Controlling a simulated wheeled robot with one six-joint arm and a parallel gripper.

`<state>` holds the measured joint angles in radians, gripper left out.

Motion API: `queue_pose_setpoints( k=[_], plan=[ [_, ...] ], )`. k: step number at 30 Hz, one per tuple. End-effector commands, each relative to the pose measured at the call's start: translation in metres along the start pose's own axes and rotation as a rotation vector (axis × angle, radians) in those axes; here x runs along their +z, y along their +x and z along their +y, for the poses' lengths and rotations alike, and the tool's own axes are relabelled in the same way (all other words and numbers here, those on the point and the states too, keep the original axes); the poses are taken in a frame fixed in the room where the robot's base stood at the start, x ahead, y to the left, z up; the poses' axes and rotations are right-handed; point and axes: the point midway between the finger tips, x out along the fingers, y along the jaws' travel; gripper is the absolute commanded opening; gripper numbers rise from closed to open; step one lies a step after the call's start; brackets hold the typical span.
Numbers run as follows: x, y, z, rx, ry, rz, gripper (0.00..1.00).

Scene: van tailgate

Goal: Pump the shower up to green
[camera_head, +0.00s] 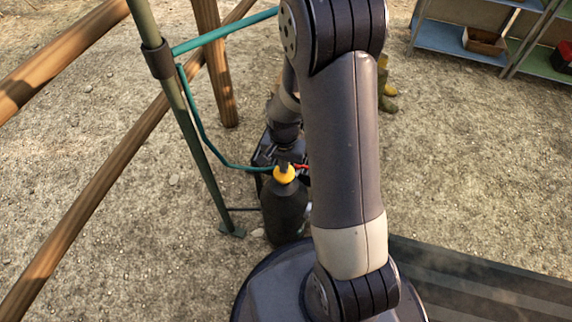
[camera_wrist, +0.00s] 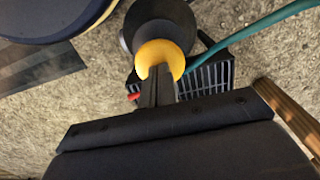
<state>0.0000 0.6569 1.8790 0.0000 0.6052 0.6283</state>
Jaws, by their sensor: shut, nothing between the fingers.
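The shower is a dark bottle-shaped tank (camera_head: 284,212) standing upright on the ground, with a yellow pump knob (camera_head: 284,174) on top. A green hose (camera_head: 213,146) runs from it to the pole on the left. In the wrist view the yellow knob (camera_wrist: 166,50) sits over the dark tank (camera_wrist: 133,33), and the green hose (camera_wrist: 245,31) leads off right. My gripper (camera_wrist: 158,72) is shut and empty, its fingertips right at the knob and partly covering it. I cannot tell whether they touch it. A small red part (camera_head: 301,167) shows beside the knob. No gauge face or green mark is readable.
A green pole (camera_head: 188,115) and wooden rails (camera_head: 100,180) stand on the left. A black slatted crate (camera_wrist: 210,76) lies by the tank. Yellow-green boots (camera_head: 386,90) and shelves (camera_head: 455,40) are at the back right. Gravel ground between is open.

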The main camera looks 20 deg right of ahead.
Motion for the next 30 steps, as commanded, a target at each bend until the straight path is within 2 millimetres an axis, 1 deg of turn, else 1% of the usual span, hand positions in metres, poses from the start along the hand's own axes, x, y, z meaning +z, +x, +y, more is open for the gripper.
queue_pose_setpoints(
  k=[1,2,3,8,11,24,30],
  plan=[
    [0.001,0.007,0.000,0.001,0.000,-0.002,0.00],
    [0.001,0.009,0.000,0.001,0.000,-0.002,0.00],
    [0.000,0.005,0.000,0.001,0.000,-0.001,0.00],
    [0.001,0.004,0.000,0.001,0.000,-0.001,0.00],
    [0.001,-0.002,0.000,0.001,0.000,-0.001,0.00],
    [0.000,-0.045,0.000,0.001,0.000,-0.001,0.00],
    [0.001,-0.046,0.000,0.001,0.000,-0.001,0.00]
  ],
)
